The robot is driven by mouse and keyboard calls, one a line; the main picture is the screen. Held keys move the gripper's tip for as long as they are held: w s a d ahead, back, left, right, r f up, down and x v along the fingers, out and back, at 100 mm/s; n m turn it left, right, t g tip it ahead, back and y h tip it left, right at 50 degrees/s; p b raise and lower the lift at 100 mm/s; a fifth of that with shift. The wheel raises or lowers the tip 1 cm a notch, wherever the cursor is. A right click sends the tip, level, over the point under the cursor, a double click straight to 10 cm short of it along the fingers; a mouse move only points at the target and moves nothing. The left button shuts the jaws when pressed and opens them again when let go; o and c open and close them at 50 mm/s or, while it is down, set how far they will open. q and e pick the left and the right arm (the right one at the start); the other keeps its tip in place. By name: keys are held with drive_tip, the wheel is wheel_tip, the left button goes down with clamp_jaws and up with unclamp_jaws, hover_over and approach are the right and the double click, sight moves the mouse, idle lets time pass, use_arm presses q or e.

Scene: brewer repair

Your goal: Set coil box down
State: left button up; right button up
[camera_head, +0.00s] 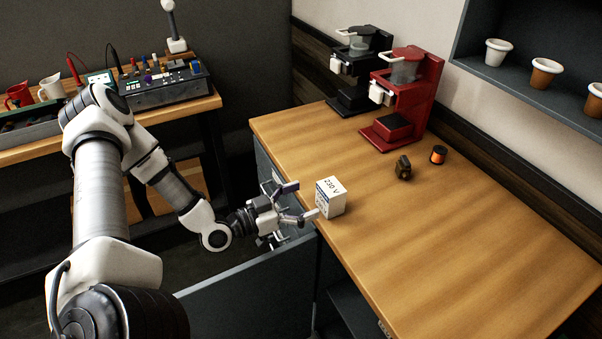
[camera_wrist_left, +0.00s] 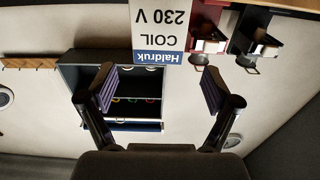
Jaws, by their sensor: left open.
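The coil box (camera_head: 331,197) is a small white carton with "230 V" on its top. It stands upright on the wooden counter (camera_head: 450,240), close to the edge on my side. My left gripper (camera_head: 307,200) is just left of the box, fingers spread and pointing at it. In the left wrist view the coil box (camera_wrist_left: 159,30) shows its blue and white "Haldruk COIL 230 V" label, beyond the open fingertips (camera_wrist_left: 160,88) with nothing between them. My right gripper is not in view.
A red brewer (camera_head: 410,95) and a black brewer (camera_head: 355,70) stand at the back of the counter. A small dark part (camera_head: 403,168) and an orange-black spool (camera_head: 438,154) lie right of the box. The counter's near right is clear. Cups stand on a wall shelf (camera_head: 530,85).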

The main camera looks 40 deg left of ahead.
sight(322, 190)
use_arm(q)
drive_tip(key=shift+o, duration=0.5)
drive_tip(key=shift+s+a+r, duration=0.1)
drive_tip(key=shift+s+a, duration=0.05)
drive_tip(key=shift+s, duration=0.1)
drive_tip(key=shift+w+a+b, duration=0.1)
drive_tip(key=shift+b, duration=0.25)
drive_tip(key=shift+w+d+r+b, duration=0.2)
drive_tip(key=shift+r+b, duration=0.15)
drive_tip(key=shift+b, duration=0.3)
drive_tip(key=shift+b+x, duration=1.15)
drive_tip(key=shift+x, duration=0.05)
drive_tip(key=b+x, duration=0.2)
drive_tip(key=x, duration=0.2)
drive_tip(key=shift+w+d, duration=0.15)
drive_tip(key=shift+d, duration=0.1)
drive_tip(key=shift+w+d, duration=0.2)
drive_tip(key=shift+w, duration=0.25)
drive_tip(key=shift+s+a+r, duration=0.1)
drive_tip(key=shift+s, duration=0.05)
drive_tip(key=shift+c, duration=0.4)
drive_tip(key=c, duration=1.5)
drive_tip(key=shift+o, duration=0.2)
